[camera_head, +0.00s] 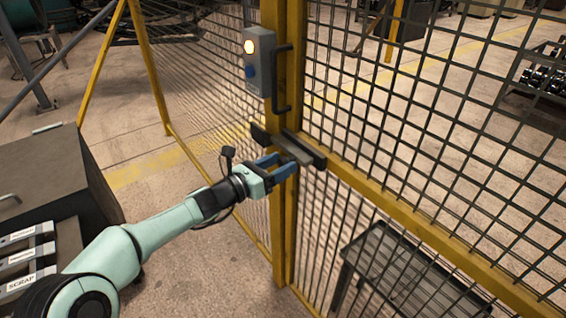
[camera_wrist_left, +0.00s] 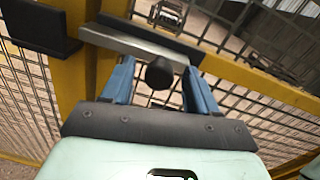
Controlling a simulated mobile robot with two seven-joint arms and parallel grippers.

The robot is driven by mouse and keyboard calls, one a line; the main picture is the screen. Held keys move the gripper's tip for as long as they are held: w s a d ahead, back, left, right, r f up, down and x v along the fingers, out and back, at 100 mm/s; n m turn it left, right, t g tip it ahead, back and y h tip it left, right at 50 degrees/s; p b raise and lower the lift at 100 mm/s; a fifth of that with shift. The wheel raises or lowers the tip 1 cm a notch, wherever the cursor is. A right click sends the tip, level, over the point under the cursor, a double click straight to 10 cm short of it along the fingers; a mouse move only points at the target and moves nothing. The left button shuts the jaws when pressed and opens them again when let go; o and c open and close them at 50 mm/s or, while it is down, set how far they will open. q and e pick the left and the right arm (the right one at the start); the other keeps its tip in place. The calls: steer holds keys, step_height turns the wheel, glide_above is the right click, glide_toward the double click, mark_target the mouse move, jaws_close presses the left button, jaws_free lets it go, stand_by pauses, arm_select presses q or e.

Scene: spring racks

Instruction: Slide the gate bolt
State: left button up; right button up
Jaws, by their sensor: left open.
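The gate bolt (camera_head: 295,149) is a grey bar lying across the yellow posts, with dark brackets around it. In the left wrist view the bolt (camera_wrist_left: 130,42) runs across the top, and its round black knob (camera_wrist_left: 159,73) points toward the camera. My left gripper (camera_head: 285,163) is at the bolt with its blue fingers open. In the wrist view the knob lies between the two fingers, with gaps on both sides. A dark bracket (camera_wrist_left: 40,27) stands at the left end of the bar. The fingers partly hide the bolt in the head view. My right gripper is not in view.
A grey control box (camera_head: 250,65) with a lit lamp and blue button is on the post above the bolt, beside a dark handle (camera_head: 284,90). Yellow-framed mesh (camera_head: 430,130) stands on both sides. A dark cabinet (camera_head: 50,175) is at the left.

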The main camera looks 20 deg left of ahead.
mark_target(285, 150)
arm_select(q)
steer(key=shift+x, duration=0.8)
jaws_close()
steer(key=shift+w+a+r+p, duration=0.1)
steer(key=shift+w+a+p, duration=0.1)
steer(key=shift+p, duration=0.1)
steer(key=w+a+p, duration=0.2)
steer(key=shift+a, duration=0.35)
jaws_free()
steer(key=shift+s, duration=0.15)
